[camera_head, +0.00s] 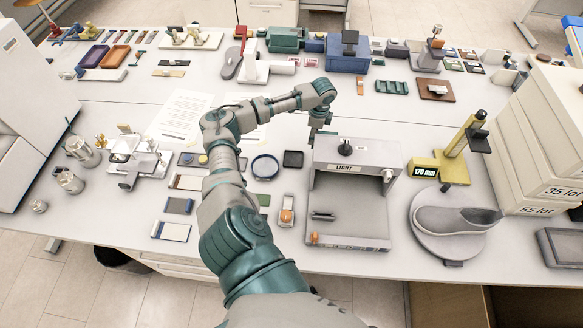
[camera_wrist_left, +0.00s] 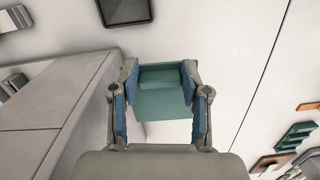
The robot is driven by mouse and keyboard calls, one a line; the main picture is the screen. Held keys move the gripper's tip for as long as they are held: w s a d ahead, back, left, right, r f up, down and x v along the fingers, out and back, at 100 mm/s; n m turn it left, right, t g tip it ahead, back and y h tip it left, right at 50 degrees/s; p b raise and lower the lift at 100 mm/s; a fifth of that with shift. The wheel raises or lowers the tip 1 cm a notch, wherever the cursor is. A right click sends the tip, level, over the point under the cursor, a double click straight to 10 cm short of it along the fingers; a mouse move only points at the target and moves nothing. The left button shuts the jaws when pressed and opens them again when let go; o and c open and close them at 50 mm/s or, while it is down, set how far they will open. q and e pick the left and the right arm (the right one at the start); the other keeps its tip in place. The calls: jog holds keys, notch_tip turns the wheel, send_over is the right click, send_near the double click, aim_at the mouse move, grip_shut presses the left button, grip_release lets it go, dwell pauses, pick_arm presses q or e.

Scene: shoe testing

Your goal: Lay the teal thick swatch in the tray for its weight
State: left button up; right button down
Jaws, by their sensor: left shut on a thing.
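My left gripper (camera_head: 317,133) is behind the light box, above the white table, its fingers small and partly hidden in the head view. In the left wrist view the gripper (camera_wrist_left: 162,95) is shut on a teal thick swatch (camera_wrist_left: 163,103), with one blue-padded finger at each side edge. The swatch is hard to make out in the head view. At the back left lie a dark blue tray (camera_head: 93,56), a brown-orange tray (camera_head: 115,57) and a red-brown tray beside them. I cannot tell which tray is for which weight. My right gripper is not in view.
The grey light box (camera_head: 350,215) stands close in front of the gripper. A small black square dish (camera_head: 293,159) and a blue ring (camera_head: 265,167) lie to its left. A teal rack (camera_head: 392,87) stands behind to the right.

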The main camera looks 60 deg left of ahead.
aim_at(311, 152)
pick_arm(q)
notch_tip(311, 152, down, 8)
jog(key=shift+r+p, duration=0.15)
jog(key=shift+p, duration=0.15)
jog(key=shift+f, duration=0.4)
jog(key=o, duration=0.9)
jog(key=shift+w, duration=0.1)
